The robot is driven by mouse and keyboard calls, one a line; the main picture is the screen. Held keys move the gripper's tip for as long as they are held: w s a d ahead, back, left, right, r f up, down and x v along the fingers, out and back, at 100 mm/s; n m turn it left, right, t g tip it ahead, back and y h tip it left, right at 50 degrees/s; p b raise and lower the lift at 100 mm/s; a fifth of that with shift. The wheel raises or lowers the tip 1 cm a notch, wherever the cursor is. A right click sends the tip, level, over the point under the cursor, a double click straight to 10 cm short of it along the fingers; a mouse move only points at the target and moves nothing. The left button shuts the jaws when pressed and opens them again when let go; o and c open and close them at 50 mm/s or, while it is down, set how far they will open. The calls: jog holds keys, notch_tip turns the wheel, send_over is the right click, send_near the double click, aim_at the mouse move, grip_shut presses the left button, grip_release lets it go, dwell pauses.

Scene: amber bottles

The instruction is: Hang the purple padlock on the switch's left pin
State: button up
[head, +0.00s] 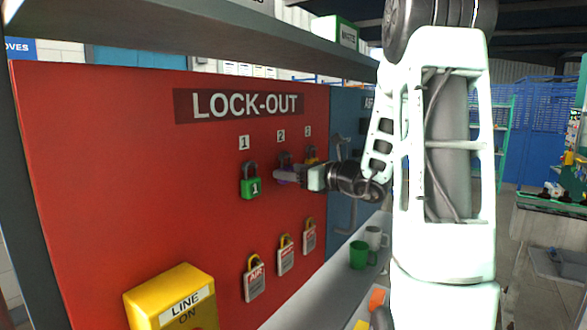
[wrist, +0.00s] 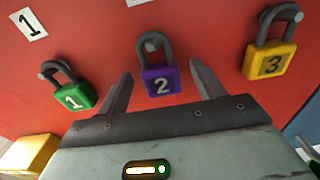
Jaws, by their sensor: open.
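The purple padlock (wrist: 159,83), marked 2, hangs by its dark shackle from a peg on the red lock-out board (head: 120,140). In the head view it is mostly hidden behind my gripper (head: 283,175). In the wrist view my gripper (wrist: 160,72) is open, with one finger on each side of the purple padlock's body and a visible gap on both sides. The switch appears to be the yellow LINE ON box (head: 173,298) at the lower left of the board; its pins cannot be made out. A yellow corner also shows in the wrist view (wrist: 30,153).
A green padlock (head: 250,187) hangs left of the purple one, and a yellow padlock (wrist: 270,62) hangs to its right. A green mug (head: 358,255) and a pale mug (head: 375,237) stand on the ledge. A shelf (head: 250,28) runs above.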

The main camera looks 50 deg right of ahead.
jog(key=c, duration=1.1)
jog(key=shift+r, duration=0.1)
jog(key=shift+r, duration=0.45)
jog(key=shift+s+d, duration=0.15)
jog(key=shift+s, duration=1.6)
jog(key=shift+s+d, duration=0.15)
jog(key=shift+s, duration=1.6)
